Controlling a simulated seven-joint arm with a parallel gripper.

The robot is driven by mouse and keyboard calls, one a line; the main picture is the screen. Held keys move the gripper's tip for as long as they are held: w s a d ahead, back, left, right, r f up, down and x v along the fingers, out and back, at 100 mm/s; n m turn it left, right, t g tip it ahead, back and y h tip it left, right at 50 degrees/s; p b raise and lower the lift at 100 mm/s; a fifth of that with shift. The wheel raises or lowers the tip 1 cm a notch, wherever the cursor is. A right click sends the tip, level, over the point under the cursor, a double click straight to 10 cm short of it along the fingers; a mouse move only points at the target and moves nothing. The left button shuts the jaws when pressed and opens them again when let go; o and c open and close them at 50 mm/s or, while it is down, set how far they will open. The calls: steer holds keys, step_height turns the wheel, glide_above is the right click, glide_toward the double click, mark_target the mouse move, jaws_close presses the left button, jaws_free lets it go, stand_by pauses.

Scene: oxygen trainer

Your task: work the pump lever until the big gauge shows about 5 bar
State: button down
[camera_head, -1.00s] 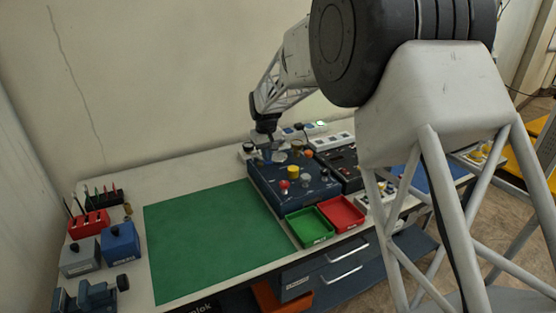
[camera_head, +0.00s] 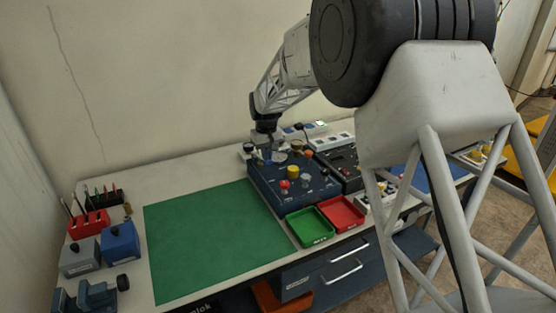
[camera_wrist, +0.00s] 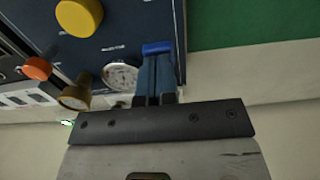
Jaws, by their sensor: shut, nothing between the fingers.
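The dark blue trainer panel (camera_head: 262,184) stands on the bench behind the green mat. The big gauge (camera_head: 281,157), a pale round dial, is at the panel's back left; it also shows in the wrist view (camera_wrist: 120,77), too small to read. My gripper (camera_head: 268,158) points down at the panel's back left corner, beside the gauge. In the wrist view my gripper (camera_wrist: 156,62) has its fingers together, with nothing seen between them. A bright blue piece (camera_wrist: 157,48) shows at the fingertips; I cannot tell whether it is the pump lever or part of the fingers.
A yellow knob (camera_head: 293,171) and a red knob (camera_head: 284,185) stand up from the panel. A green tray (camera_head: 310,227) and a red tray (camera_head: 341,213) are in front. The green mat (camera_head: 210,240) is clear. A brass-coloured knob (camera_wrist: 76,97) stands near the gauge.

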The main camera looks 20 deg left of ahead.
steer(key=shift+f, duration=1.65)
steer(key=shift+r, duration=2.05)
step_height(320, 180, up, 7)
steer(key=shift+f, duration=0.15)
steer(key=shift+d, duration=0.1)
